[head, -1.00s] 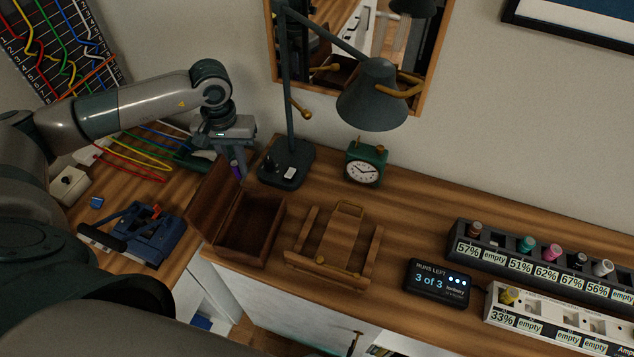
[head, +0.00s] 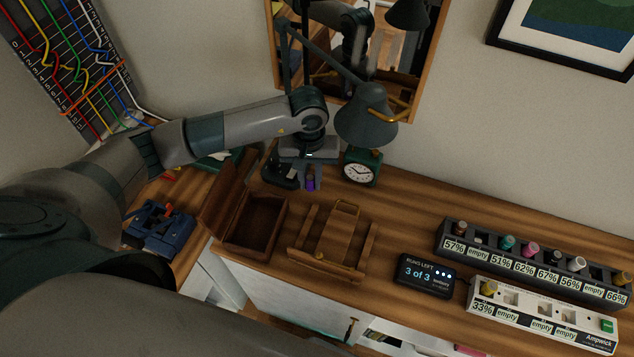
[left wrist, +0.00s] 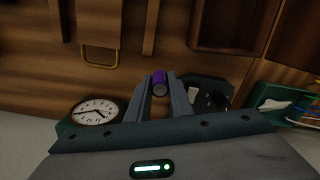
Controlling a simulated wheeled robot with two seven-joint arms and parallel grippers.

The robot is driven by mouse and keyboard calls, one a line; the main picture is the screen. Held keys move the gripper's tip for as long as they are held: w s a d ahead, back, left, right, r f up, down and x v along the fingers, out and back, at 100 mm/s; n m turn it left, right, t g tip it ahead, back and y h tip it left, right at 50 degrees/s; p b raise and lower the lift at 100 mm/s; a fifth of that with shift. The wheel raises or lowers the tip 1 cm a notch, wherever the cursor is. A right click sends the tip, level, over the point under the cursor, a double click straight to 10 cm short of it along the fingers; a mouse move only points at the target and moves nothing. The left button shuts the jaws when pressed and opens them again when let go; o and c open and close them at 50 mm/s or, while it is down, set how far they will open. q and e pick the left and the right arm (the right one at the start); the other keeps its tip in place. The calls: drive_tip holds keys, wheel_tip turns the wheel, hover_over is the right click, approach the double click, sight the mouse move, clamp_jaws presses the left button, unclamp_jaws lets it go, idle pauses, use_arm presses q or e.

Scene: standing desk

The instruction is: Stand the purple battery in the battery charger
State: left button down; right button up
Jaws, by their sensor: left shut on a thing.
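My left gripper (head: 311,182) is shut on the purple battery (head: 310,185), in the air in front of the lamp and clock. In the left wrist view the battery (left wrist: 159,84) sits between the fingertips, one round end showing. Two slotted battery units stand far right of the gripper: a dark one (head: 474,252), with several batteries upright and labels of percentages or "empty", and a white one (head: 520,322) marked Ampwick, with a yellowish battery at its "33%" slot and several "empty" labels. Which one the task calls the charger I cannot tell. My right gripper is not in view.
A desk lamp (head: 366,116) and green clock (head: 360,169) stand behind. An open wooden box (head: 257,226), wooden stand (head: 333,237) and "3 of 3" display (head: 428,273) lie between gripper and battery units. A blue device (head: 161,229) is left. Bare desk lies behind the display.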

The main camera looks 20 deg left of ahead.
sight(317, 197)
use_arm(q)
drive_tip(key=shift+w+d, duration=0.1)
drive_tip(key=shift+d, duration=0.25)
drive_tip(key=shift+w+d, duration=0.1)
drive_tip(key=shift+d, duration=0.45)
wheel_tip(317, 197, down, 2)
drive_tip(key=shift+f, duration=0.25)
drive_tip(key=shift+a+f, duration=0.1)
drive_tip(key=shift+f, duration=0.45)
drive_tip(key=shift+f+b, duration=0.15)
drive_tip(key=shift+b, duration=0.25)
drive_tip(key=c, duration=1.6)
unclamp_jaws()
